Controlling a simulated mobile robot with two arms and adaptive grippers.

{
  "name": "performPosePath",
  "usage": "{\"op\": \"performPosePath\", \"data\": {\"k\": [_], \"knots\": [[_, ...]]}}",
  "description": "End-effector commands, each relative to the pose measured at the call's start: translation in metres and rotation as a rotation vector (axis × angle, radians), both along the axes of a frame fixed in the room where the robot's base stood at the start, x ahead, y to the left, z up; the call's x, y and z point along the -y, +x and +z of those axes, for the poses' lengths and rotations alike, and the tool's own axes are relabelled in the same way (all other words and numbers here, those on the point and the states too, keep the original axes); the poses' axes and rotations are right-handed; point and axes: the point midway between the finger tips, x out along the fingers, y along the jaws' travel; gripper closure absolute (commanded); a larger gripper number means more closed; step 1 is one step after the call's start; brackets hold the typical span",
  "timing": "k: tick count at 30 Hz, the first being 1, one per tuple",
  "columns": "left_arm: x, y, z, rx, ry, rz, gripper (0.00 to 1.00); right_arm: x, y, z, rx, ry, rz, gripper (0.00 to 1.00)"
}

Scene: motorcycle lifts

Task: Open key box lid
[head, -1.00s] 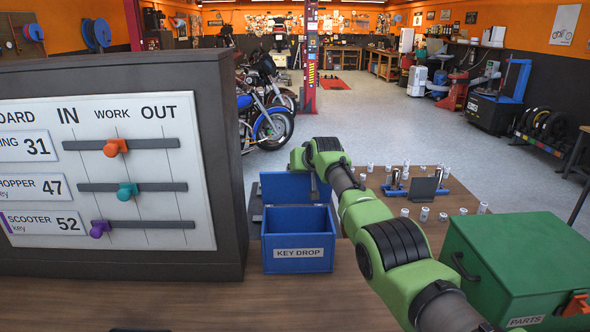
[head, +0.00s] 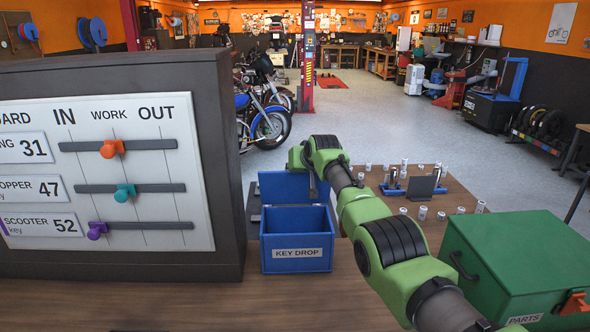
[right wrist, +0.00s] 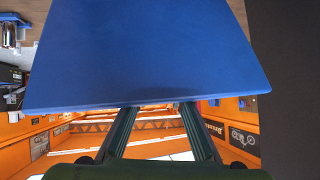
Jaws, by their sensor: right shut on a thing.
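The blue key box (head: 297,252), labelled KEY DROP, stands on the wooden counter just right of the board cabinet. Its blue lid (head: 284,187) is raised at the back, about upright, and the box's inside shows. My right arm reaches over from the lower right, and my right gripper (head: 312,186), partly hidden by my wrist, is at the lid's upper right. In the right wrist view the lid (right wrist: 150,55) fills the upper middle, and the gripper's fingers (right wrist: 160,118) are shut on its edge. My left gripper is not in view.
The grey cabinet (head: 222,170) with the sliding key board (head: 85,215) rises close on the box's left. A green PARTS box (head: 520,255) stands at the right. The counter in front of the key box is clear.

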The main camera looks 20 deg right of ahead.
Motion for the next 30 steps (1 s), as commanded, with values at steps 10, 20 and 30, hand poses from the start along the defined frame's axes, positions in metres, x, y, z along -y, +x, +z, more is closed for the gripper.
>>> {"op": "performPosePath", "data": {"k": [10,20,30], "knots": [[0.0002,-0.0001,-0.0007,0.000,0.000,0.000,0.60,0.0003,-0.0030,-0.0122,-0.020,-0.001,0.000,1.00],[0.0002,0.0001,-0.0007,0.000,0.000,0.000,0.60,0.0004,-0.0030,-0.0123,-0.020,-0.002,0.001,1.00],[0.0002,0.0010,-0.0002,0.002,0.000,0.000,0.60,0.0004,-0.0015,-0.0063,-0.010,-0.001,0.000,0.63]]}}
